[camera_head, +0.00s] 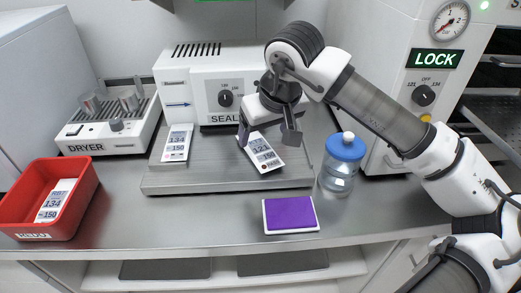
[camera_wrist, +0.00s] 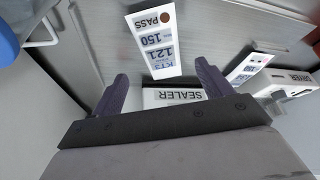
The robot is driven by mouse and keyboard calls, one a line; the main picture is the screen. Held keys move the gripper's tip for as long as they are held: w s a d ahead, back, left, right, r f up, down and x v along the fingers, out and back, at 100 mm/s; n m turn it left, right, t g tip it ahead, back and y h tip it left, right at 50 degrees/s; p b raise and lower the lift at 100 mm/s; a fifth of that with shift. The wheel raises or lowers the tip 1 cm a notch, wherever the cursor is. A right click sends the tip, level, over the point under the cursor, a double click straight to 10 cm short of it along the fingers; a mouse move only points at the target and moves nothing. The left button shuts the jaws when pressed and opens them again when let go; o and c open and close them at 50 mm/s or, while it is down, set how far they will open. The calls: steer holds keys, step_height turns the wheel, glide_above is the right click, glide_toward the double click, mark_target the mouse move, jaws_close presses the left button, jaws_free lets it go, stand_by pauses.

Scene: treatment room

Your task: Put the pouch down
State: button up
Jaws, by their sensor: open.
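A white pouch (camera_head: 265,153) printed 121, 150 and PASS lies tilted on the grey platform (camera_head: 220,178) in front of the sealer. It also shows in the wrist view (camera_wrist: 154,45), just beyond my fingertips. My gripper (camera_head: 268,138) is open above the pouch's upper end in the head view. In the wrist view its two purple fingers (camera_wrist: 160,88) stand wide apart, and nothing is held between them. I cannot tell exactly how far the fingers are above the platform.
A second pouch (camera_head: 177,143) lies left on the platform. The sealer (camera_head: 205,85) stands behind, the dryer (camera_head: 105,130) at left. A red bin (camera_head: 72,222) holds a pouch (camera_head: 54,200). A blue-lidded jar (camera_head: 341,165) and a purple pad (camera_head: 290,214) are at right and front.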

mark_target(259, 147)
steer(key=shift+p+x, duration=0.75)
steer(key=shift+x, duration=2)
steer(key=shift+s, duration=0.1)
steer(key=c, duration=1.1)
steer(key=shift+c, duration=0.2)
